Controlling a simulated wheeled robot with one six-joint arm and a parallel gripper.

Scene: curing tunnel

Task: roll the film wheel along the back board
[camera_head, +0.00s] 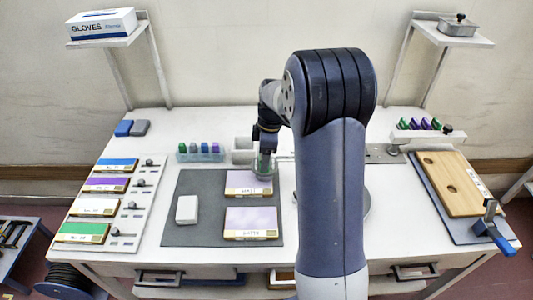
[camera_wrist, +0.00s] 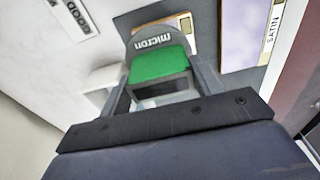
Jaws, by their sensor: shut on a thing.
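My gripper (camera_head: 265,150) is shut on the film wheel's green block, which also shows between the fingers (camera_wrist: 161,86) in the wrist view. The wheel (camera_wrist: 160,38) is a grey disc marked "micron". In the head view the wheel (camera_head: 263,167) is at the back right corner of the back board (camera_head: 243,181), a purple panel with a tan edge and a label. I cannot tell whether the wheel touches it. The front board (camera_head: 251,219) is a similar purple panel nearer me. A purple panel labelled "SATIN" (camera_wrist: 243,30) shows right of the wheel in the wrist view.
Both boards lie on a dark grey mat (camera_head: 195,183) with a white block (camera_head: 187,209). Left is a rack with colored samples (camera_head: 115,165). Behind stand a clear tray of small bottles (camera_head: 200,153) and a grey bin (camera_head: 243,150). Right is a wooden board (camera_head: 447,187) with a clamp.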

